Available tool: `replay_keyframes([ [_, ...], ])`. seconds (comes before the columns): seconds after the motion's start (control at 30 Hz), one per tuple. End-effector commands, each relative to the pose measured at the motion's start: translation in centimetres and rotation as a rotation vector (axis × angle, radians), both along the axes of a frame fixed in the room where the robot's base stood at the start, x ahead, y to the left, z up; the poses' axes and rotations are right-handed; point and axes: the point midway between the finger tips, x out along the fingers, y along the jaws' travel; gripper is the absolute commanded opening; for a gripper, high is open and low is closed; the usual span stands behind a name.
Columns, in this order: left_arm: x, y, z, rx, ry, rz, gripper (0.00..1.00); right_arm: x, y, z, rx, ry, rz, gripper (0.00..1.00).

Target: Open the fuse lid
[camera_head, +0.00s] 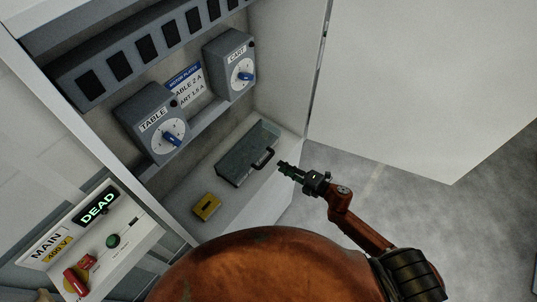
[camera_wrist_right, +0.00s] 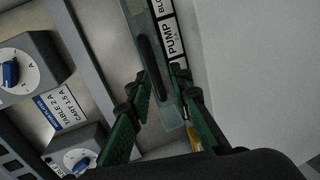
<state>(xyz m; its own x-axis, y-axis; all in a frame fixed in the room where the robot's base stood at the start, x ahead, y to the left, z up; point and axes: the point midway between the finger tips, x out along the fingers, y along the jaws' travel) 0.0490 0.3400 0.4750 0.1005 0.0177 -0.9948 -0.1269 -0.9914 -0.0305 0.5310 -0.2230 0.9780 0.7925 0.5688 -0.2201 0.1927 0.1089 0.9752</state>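The fuse lid is most likely the dark grey box front (camera_head: 240,150) with a black bar handle (camera_head: 264,159), low in the open cabinet. It looks closed. My right gripper (camera_head: 284,168) is just right of the handle in the head view. In the right wrist view its green fingers (camera_wrist_right: 167,90) are apart, with the grey lid (camera_wrist_right: 138,12) and its dark handle (camera_wrist_right: 148,58) beyond and partly between them. Contact with the handle cannot be told. My left gripper is not in view.
TABLE (camera_head: 155,125) and CART (camera_head: 230,65) switch boxes with blue knobs are above the lid. A yellow block (camera_head: 206,207) lies left of it. A MAIN panel (camera_head: 90,245) reads DEAD. A pale panel (camera_head: 420,80) stands right. Labels (camera_wrist_right: 172,35) include PUMP.

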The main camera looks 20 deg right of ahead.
Motion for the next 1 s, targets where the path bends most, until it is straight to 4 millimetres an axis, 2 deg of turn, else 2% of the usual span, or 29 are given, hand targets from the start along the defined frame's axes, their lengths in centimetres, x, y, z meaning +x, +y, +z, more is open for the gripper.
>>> replay_keyframes([
  [0.03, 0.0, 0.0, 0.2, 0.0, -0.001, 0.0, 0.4, 0.1, 0.8, 0.9, -0.01, -0.018, 0.022, 0.19],
  [0.1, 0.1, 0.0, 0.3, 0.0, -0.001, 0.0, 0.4, 0.4, 1.6, 1.2, -0.016, -0.029, 0.04, 0.19],
  [0.5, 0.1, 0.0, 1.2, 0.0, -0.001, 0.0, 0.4, 5.2, 5.9, 0.0, -0.013, -0.028, 0.051, 0.19],
  [0.7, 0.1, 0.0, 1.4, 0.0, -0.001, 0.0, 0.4, 6.2, 6.6, -0.5, -0.013, -0.025, 0.048, 0.19],
  [1.0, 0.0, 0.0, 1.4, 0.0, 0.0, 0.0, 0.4, 6.3, 6.5, -0.5, -0.013, -0.025, 0.046, 0.18],
])
